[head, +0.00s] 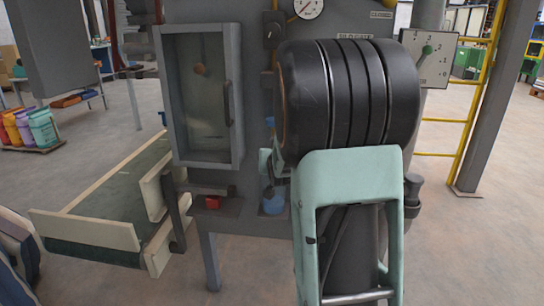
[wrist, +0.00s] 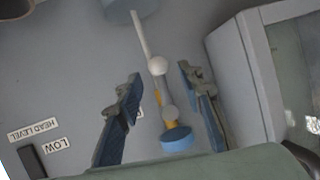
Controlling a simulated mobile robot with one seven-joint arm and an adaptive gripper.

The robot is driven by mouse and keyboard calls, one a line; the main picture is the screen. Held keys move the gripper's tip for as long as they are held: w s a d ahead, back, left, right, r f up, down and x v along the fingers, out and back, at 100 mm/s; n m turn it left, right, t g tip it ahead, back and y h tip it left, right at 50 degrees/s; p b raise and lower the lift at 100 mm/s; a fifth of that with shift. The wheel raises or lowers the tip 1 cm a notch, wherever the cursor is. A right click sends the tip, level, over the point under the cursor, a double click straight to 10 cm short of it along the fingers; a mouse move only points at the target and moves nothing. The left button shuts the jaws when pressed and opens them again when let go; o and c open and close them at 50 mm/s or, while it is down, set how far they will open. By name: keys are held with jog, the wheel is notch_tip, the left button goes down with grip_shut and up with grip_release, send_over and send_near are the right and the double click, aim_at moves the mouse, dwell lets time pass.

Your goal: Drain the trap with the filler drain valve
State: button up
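The filler's grey panel fills most of the wrist view, where its labels appear upside down. On it is a thin fitting with a pale ball (wrist: 157,66), a yellowish section and a blue cap (wrist: 177,141). A larger blue cylinder (wrist: 130,6) is cut off at the top edge. I cannot tell surely which part is the drain valve. My gripper (wrist: 160,76) is open, with blue-padded fingers on either side of the fitting in the picture. Contact is not visible.
A glass-doored cabinet (head: 203,95) stands left of the fitting; its frame (wrist: 246,75) is close on the right in the wrist view. A green-bedded conveyor (head: 95,215) lies left. A yellow ladder (head: 480,100) stands right.

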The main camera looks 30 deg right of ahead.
jog(key=v, duration=0.9)
